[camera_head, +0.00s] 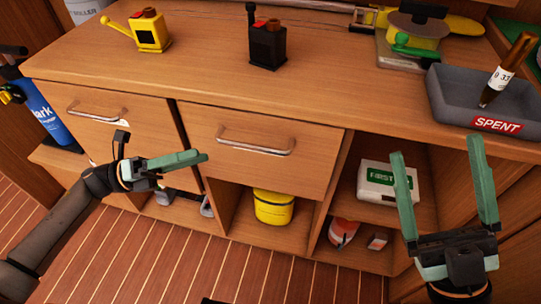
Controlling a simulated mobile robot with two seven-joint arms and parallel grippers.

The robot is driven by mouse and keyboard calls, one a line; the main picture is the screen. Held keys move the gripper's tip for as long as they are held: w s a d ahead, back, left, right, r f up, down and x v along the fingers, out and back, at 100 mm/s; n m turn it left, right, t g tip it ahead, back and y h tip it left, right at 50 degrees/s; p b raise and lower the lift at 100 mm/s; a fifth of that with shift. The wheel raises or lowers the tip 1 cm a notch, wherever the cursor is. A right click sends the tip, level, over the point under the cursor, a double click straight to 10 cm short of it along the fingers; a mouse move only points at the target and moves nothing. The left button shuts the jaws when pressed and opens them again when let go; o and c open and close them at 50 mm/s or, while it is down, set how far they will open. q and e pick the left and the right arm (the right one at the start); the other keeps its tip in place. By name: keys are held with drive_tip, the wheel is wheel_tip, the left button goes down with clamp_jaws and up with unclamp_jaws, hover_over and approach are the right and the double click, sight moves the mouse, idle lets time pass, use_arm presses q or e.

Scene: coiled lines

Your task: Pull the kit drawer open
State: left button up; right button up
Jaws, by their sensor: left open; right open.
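Two closed wooden fronts with metal bar handles sit under the worktop. No label shows which is the kit drawer. The middle drawer front (300,165) has its handle (255,150) near its centre. The left front (140,140) has its handle (95,118) near its top. My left gripper (180,161) is open and empty, pointing right, in front of the gap between the two fronts and lower left of the middle handle. My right gripper (436,150) is open and empty, pointing up, at the right in front of the open shelf, away from both handles.
Open shelves below hold a yellow pot (273,207) and a white first aid box (378,191). A grey SPENT tray (450,112) holds a brown tube (508,68). A yellow can (149,31) and a black can (267,46) stand on the worktop (200,65).

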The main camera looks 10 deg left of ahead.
sight(251, 145)
use_arm(q)
drive_tip(key=shift+m+g, duration=0.3)
drive_tip(key=shift+m, duration=0.3)
drive_tip(key=x, duration=1.2)
drive_tip(key=shift+s+d, duration=0.15)
drive_tip(key=shift+d, duration=0.15)
clamp_jaws()
idle(0.4)
